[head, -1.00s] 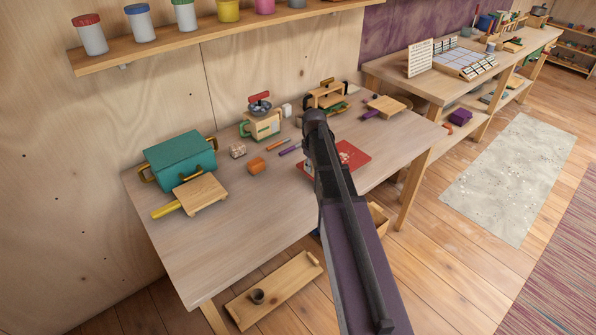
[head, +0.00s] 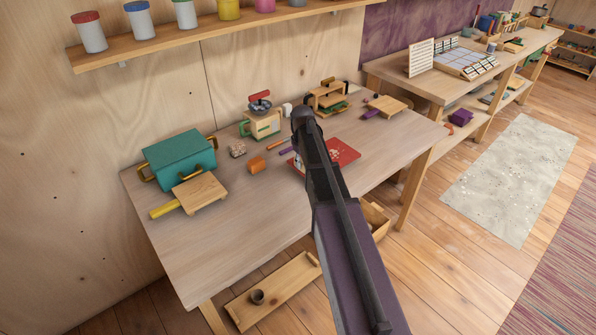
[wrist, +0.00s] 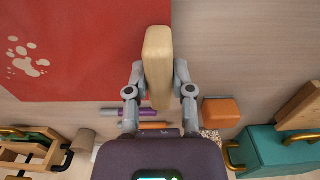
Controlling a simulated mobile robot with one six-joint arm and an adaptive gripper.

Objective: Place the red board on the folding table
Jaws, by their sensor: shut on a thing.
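The red board (head: 346,153) shows in the head view beyond and to the right of my arm, over the right half of the wooden table (head: 225,245). In the wrist view the red board (wrist: 85,50) fills the upper left and bears a white splotch. My gripper (wrist: 159,68) is shut on a pale wooden piece at the board's right edge, which looks like its handle. The board appears low over the table or flat on it; I cannot tell which. My arm hides the gripper in the head view. I cannot tell which table folds.
Near the board are an orange block (head: 257,165), purple and orange sticks, and a toy scale (head: 262,122). A teal box (head: 180,160) and a yellow-handled wooden board (head: 200,193) stand left. A purple-handled board (head: 388,106) lies right. The table's front is clear. Another workbench (head: 440,88) stands behind right.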

